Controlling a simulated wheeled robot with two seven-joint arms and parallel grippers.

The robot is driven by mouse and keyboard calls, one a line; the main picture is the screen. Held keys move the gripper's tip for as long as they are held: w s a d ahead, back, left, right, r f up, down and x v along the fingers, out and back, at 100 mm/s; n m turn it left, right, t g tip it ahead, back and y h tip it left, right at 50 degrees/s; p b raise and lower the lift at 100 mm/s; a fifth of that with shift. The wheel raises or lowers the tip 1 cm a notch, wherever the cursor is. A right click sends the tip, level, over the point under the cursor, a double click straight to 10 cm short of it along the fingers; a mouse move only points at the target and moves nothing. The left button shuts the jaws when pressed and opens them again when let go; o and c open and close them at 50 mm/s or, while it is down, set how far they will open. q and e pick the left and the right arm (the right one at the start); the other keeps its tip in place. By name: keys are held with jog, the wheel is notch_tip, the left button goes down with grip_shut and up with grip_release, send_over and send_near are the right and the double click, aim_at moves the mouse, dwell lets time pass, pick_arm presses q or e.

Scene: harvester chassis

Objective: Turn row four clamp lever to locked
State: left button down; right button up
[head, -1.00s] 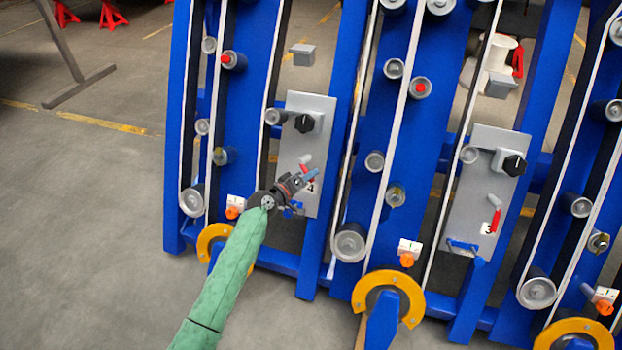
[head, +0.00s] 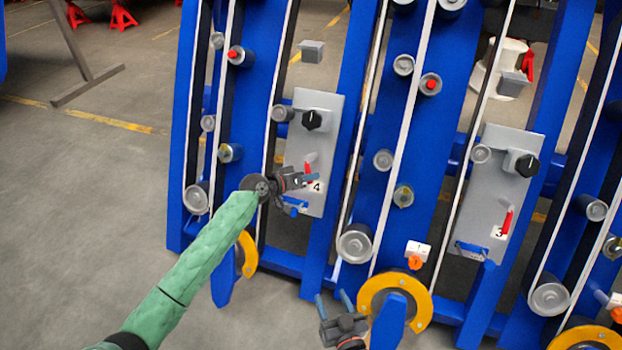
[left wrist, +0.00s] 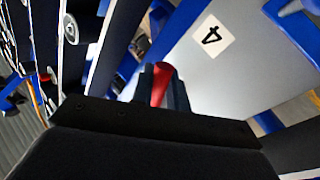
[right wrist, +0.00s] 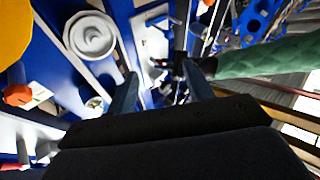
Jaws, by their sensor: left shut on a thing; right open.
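The row four clamp lever (head: 309,166) is a red handle on the grey panel (head: 319,112) marked 4. My left gripper (head: 312,181) is at this lever, in front of the lower panel. In the left wrist view the red lever (left wrist: 160,84) sits between the fingers of my left gripper (left wrist: 160,92), which is shut on it. The lever's base is hidden behind the gripper. My right gripper (head: 333,298) is low at the bottom of the head view, open and empty. Its spread fingers also show in the right wrist view (right wrist: 162,88).
A second grey panel (head: 510,150) marked 3, with its own red lever (head: 507,220), stands to the right. Black knobs (head: 312,120), rollers and white belts line the blue frame (head: 265,50). A yellow wheel guard (head: 421,300) is close beside my right gripper.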

pick_arm(q)
jog(key=m, duration=0.1)
jog(key=a+m+g, duration=0.1)
jog(key=a+m+g+y, duration=0.1)
jog(key=m, duration=0.1)
jog(key=shift+w+f, duration=0.2)
jog(key=shift+w, duration=0.05)
pick_arm(e)
jog(key=r, duration=0.1)
jog(key=r+t, duration=0.1)
jog(key=r, duration=0.1)
jog(key=shift+w+r, duration=0.35)
jog(key=shift+r, duration=0.05)
jog(key=shift+f, duration=0.15)
pick_arm(q)
jog(key=c, duration=1.5)
grip_release()
jog(key=shift+o, duration=0.5)
jog(key=shift+a, duration=0.1)
